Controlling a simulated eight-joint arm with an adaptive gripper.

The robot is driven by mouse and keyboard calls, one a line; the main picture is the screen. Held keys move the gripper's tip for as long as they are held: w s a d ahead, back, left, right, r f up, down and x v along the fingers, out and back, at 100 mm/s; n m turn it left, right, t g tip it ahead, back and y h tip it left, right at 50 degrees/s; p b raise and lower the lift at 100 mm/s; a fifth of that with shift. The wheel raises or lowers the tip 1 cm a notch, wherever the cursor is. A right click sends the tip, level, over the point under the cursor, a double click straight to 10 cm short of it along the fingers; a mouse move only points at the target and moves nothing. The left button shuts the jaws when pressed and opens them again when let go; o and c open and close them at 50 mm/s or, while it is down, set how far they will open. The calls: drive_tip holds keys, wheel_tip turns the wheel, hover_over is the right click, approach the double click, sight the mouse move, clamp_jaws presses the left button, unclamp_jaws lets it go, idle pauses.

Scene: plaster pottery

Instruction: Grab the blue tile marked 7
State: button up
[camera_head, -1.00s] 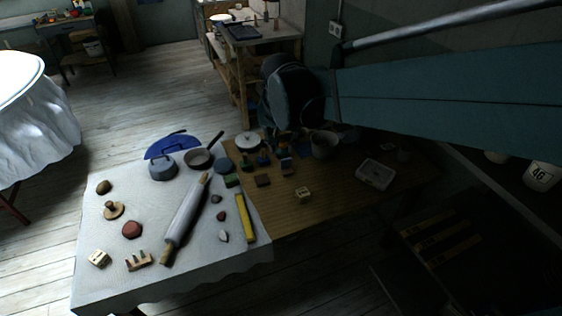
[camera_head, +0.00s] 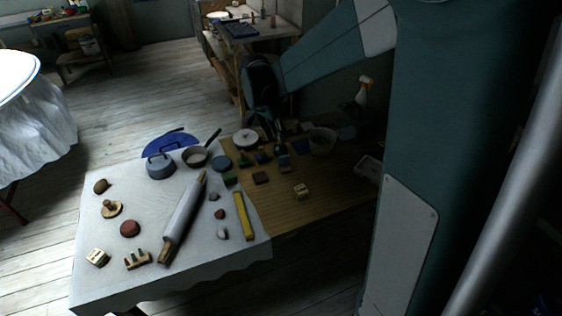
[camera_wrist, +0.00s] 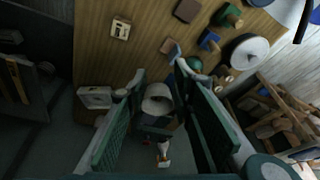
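No 7 can be read on any piece, so I cannot tell which is the blue tile. One small blue-topped piece (camera_head: 284,163) lies on the wooden part of the table; in the wrist view a light blue piece (camera_wrist: 174,52) shows just beyond the fingertips. A darker blue piece (camera_head: 263,158) stands to its left in the head view; it also shows in the wrist view (camera_wrist: 208,40). My gripper (camera_wrist: 160,68) is open and empty, its fingers wide apart, with a pale bowl (camera_wrist: 157,98) seen between them. In the head view my dark wrist hangs behind the table's far edge.
A marked beige block (camera_head: 301,191) is nearer the front. A white box (camera_head: 368,166) lies right. A rolling pin (camera_head: 184,216) lies on the cloth.

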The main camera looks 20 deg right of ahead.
sight(284, 157)
drive_tip(key=w+d+f+m+g, duration=0.1)
drive_tip(key=w+d+f+m, duration=0.1)
drive_tip(key=w+f, duration=0.3)
drive_tip(key=w+d+f+m+g+h, duration=0.1)
drive_tip(key=w+f, duration=0.4)
drive_tip(key=f, duration=0.5)
drive_tip(key=d+m, duration=0.1)
drive_tip(key=m, duration=0.1)
drive_tip(key=shift+m, duration=0.4)
drive_tip(key=shift+f, duration=0.1)
drive_tip(key=shift+b+x, duration=0.3)
drive_tip(key=shift+x, duration=0.95)
drive_tip(key=shift+s+d, duration=0.1)
drive_tip(key=shift+s, duration=0.05)
drive_tip(key=shift+s+b+x, duration=0.15)
drive_tip(key=shift+b+x, duration=0.2)
drive_tip(key=shift+x, duration=0.95)
drive_tip(key=shift+s+b+x, duration=0.1)
drive_tip(key=shift+b+x, duration=0.2)
drive_tip(key=shift+x, duration=1)
drive_tip(key=shift+d, duration=0.1)
clamp_jaws()
